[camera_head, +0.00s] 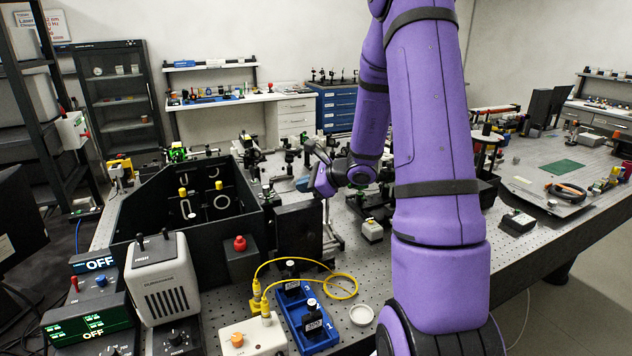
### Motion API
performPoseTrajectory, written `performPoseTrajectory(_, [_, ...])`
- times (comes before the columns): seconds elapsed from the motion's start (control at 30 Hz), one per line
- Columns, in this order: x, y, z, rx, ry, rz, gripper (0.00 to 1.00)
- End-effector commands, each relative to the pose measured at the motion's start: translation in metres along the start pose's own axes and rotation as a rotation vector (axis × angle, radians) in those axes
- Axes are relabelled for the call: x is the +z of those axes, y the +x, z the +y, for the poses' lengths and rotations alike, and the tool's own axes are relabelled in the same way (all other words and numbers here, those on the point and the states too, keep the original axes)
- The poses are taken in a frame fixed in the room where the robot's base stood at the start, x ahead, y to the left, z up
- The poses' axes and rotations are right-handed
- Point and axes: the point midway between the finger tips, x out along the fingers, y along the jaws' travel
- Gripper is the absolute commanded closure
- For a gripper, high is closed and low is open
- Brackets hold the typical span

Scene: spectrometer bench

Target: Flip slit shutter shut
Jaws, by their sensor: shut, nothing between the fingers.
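My gripper (320,165) is at the end of the purple arm, small in the head view, above the optical bench. It looks shut and empty, and its fingertips are hard to make out. Below and left of it stands a dark upright panel (298,232) at the right end of an open-topped black enclosure (150,198). The gripper appears above this panel's right edge; I cannot tell if it touches anything. The slit shutter cannot be picked out with certainty at this size, nor whether it is open or shut.
Optics mounts crowd the bench behind the gripper. The perforated bench top (375,285) is partly clear right of the panel.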

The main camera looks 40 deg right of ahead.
Motion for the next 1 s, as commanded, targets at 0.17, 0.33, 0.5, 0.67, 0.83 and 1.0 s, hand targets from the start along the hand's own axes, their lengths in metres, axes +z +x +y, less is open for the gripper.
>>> performPoseTrajectory(0.17, [0.001,0.033,0.001,0.003,0.000,-0.001,1.00])
performPoseTrajectory(0.33, [0.019,0.048,0.000,0.001,-0.003,-0.001,1.00])
performPoseTrajectory(0.5, [0.027,0.055,0.000,-0.001,-0.001,-0.001,1.00])
performPoseTrajectory(0.67, [0.029,0.057,0.000,-0.001,-0.001,0.000,1.00])
performPoseTrajectory(0.83, [0.029,0.057,0.000,-0.001,0.000,0.000,1.00])
performPoseTrajectory(1.0, [0.029,0.057,-0.001,0.002,0.003,0.003,1.00])
